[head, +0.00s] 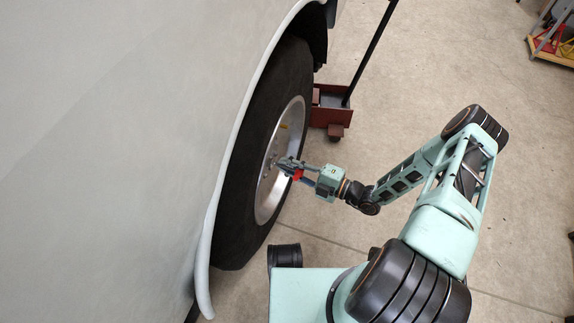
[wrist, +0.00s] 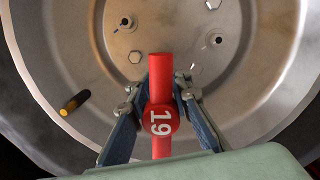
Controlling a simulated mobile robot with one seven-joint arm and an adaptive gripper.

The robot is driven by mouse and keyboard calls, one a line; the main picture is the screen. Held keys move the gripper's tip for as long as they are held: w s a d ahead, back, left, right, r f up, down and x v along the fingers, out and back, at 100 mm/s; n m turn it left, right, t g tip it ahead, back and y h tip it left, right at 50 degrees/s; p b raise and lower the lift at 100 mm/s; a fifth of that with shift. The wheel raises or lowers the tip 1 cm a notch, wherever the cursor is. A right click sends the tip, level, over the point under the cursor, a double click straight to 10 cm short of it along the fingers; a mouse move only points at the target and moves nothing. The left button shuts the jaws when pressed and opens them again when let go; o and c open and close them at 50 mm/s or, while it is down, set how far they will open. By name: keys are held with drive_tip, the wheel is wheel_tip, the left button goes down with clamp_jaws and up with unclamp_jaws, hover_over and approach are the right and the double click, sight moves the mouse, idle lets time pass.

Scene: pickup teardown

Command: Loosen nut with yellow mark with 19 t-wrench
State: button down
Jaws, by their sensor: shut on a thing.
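The red 19 T-wrench (wrist: 160,121) is held between the fingers of my gripper (wrist: 162,92), with its round 19 label facing the camera. In the head view, my gripper (head: 287,164) is close to the wheel's hub, and the red of the wrench (head: 298,174) shows there. The metal wheel (wrist: 255,60) has several hex nuts, including one (wrist: 135,57) left of the wrench's far end and one (wrist: 193,69) to its right. I see no yellow mark on these nuts. The wrench hides part of the hub, and I cannot tell whether it touches a nut.
A black stem with a yellow end (wrist: 74,103) sits on the rim at left. The tire (head: 240,195) stands under the pale vehicle body (head: 110,130). A red jack (head: 334,105) with a long handle stands beyond the wheel. Open floor (head: 400,90) lies to the right.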

sight(271, 162)
drive_tip(key=shift+a, duration=0.25)
drive_tip(key=shift+x, duration=0.85)
drive_tip(key=shift+r, duration=0.1)
drive_tip(key=shift+a+r+n+y+b, duration=0.1)
drive_tip(key=shift+r+n+y+b, duration=0.1)
drive_tip(key=shift+n, duration=1)
drive_tip(key=shift+a+r+n+y+b, duration=0.15)
drive_tip(key=shift+n+b, duration=0.1)
drive_tip(key=shift+n, duration=0.95)
drive_tip(key=shift+r+n+y+b, duration=0.1)
drive_tip(key=shift+n+y+b, duration=0.1)
drive_tip(key=shift+n, duration=1)
